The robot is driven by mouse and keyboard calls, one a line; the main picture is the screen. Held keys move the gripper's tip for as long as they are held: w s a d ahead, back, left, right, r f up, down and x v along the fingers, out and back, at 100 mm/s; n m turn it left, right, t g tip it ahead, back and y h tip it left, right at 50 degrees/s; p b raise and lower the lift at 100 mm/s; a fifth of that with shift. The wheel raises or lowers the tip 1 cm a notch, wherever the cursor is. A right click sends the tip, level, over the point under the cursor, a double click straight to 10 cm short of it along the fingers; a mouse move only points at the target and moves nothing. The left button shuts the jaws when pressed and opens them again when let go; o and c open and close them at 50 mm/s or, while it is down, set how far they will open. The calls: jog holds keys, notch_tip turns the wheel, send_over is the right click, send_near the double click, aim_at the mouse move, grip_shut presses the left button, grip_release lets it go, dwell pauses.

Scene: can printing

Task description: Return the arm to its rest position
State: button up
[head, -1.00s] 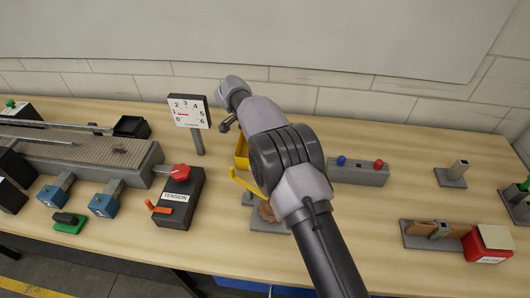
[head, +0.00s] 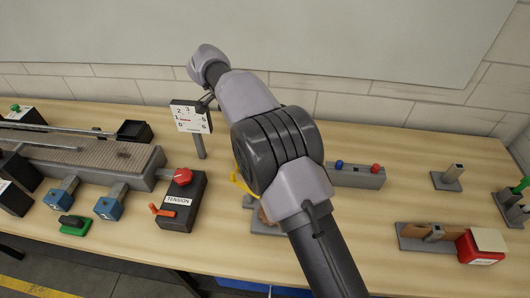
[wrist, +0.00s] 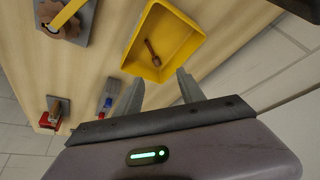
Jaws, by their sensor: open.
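My gripper (wrist: 163,92) shows in the wrist view with its two fingers spread apart and nothing between them. It hangs above the table, with a yellow tray (wrist: 185,67) beyond the fingertips. A small brown part (wrist: 152,52) lies in that tray. The gripper fingers are mostly hidden there.
The tension box (head: 182,200) with a red knob stands left of my arm. The conveyor (head: 80,155) is at the left. A grey block with blue and red buttons (head: 355,176) and a red box (head: 480,246) are at the right. The wall (head: 440,113) is behind.

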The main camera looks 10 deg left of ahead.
jog(key=s+d+r+n+y+b, duration=0.1)
jog(key=s+d+r+b, duration=0.15)
jog(key=d+r, duration=0.55)
jog(key=s+d+r+n+y+b, duration=0.1)
jog(key=s+d+r+y+b, duration=0.3)
jog(key=s+d, duration=0.7)
jog(key=s+d+f+b, duration=0.1)
jog(key=s+d+f, duration=0.1)
jog(key=s, duration=0.5)
jog(key=s+d+f+n+t+b, duration=0.1)
jog(key=s+d+f, duration=0.2)
jog(key=s, duration=0.3)
jog(key=s+d+f+t+b, duration=0.1)
jog(key=s+d+f, duration=0.1)
jog(key=s+d, duration=0.2)
jog(key=s, duration=0.3)
jog(key=shift+s+f+n, duration=0.25)
jog(key=shift+s+n, duration=0.05)
jog(key=shift+n, duration=0.1)
jog(key=shift+c, duration=0.3)
